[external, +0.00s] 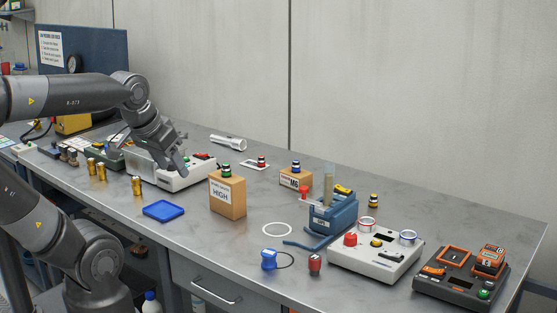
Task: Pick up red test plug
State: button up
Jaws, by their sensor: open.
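A small red piece (315,264) with a dark band stands upright near the front edge of the bench, right of a blue round piece; it may be the red test plug. Another small red-topped piece (304,192) sits at the left side of the blue holder. I cannot tell for sure which is the plug. My gripper (181,165) is open and empty at the left, over or in front of a white device (188,178), well apart from both red pieces. Its fingertips are small in this view, and I cannot tell whether they touch the device.
A cardboard box marked HIGH (227,195), a blue tray (164,211) and the blue holder (333,214) stand between. A white device with rings (375,257) and a dark-and-orange one (461,275) are at right. The bench around the white ring (264,229) is mostly clear.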

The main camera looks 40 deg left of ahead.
jog(key=m+g, duration=0.6)
jog(key=m, duration=2.8)
send_near(315, 257)
jog(key=shift+s+a, duration=0.2)
jog(key=shift+a, duration=0.3)
jog(key=shift+d+f, duration=0.15)
jog(key=shift+f, duration=0.1)
notch_tip(315, 257, down, 5)
jog(key=shift+f, duration=0.1)
jog(key=f, duration=0.5)
jog(key=shift+w+d+f, duration=0.1)
jog(key=shift+d, duration=0.25)
jog(key=c, duration=1.1)
